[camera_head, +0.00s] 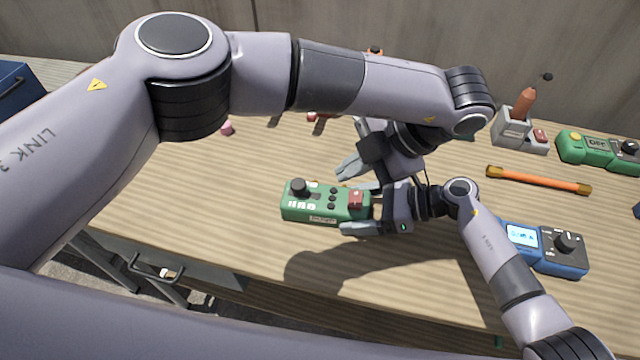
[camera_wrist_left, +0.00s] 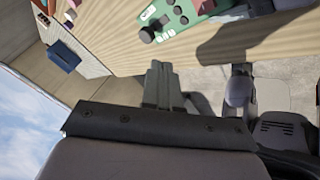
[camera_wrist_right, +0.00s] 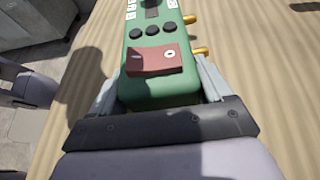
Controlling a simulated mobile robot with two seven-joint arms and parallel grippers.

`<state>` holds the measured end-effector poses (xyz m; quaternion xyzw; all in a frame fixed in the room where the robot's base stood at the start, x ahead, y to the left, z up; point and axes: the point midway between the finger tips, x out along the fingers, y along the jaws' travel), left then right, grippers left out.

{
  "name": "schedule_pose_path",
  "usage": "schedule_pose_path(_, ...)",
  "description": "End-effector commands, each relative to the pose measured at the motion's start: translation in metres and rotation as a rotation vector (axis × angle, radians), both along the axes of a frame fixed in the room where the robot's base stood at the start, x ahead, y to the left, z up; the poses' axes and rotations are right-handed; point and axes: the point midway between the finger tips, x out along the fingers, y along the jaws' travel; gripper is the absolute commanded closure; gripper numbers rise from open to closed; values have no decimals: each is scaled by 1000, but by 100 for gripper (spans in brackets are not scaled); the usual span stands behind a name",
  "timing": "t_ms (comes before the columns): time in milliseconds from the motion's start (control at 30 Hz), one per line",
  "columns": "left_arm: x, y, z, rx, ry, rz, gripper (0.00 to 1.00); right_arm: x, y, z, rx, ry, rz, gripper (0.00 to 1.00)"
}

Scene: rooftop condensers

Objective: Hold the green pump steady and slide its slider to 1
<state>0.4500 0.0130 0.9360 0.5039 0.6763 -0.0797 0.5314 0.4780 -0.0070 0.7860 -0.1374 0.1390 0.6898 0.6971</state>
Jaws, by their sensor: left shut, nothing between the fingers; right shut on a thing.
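The green pump (camera_head: 323,217) lies flat on the wooden bench, with a black knob at its left end, small black buttons and a red rocker switch at its right end. My right gripper (camera_head: 358,208) is shut across the right end, one finger on each long side. In the right wrist view the pump (camera_wrist_right: 150,92) sits between the fingers, rocker nearest the palm. My left gripper (camera_head: 348,168) is shut and empty, just behind and above the pump. The left wrist view shows its closed fingers (camera_wrist_left: 160,70) apart from the pump (camera_wrist_left: 205,8). I cannot make out the slider's position.
A blue meter (camera_head: 525,260) lies right of my right arm. A small pink object (camera_head: 226,128) lies back left. The bench left of the pump is clear.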

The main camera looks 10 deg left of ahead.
Motion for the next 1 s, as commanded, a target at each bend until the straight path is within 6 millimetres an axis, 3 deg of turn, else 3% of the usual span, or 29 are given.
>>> schedule_pose_path(600, 6, 54, -72, 2, 7, -3, 100, 1, 0, 1, 2, -1, -1, 77)
schedule_pose_path(1000, 7, 60, -79, 2, 5, -4, 100, 0, 0, 1, 2, -1, -1, 77)
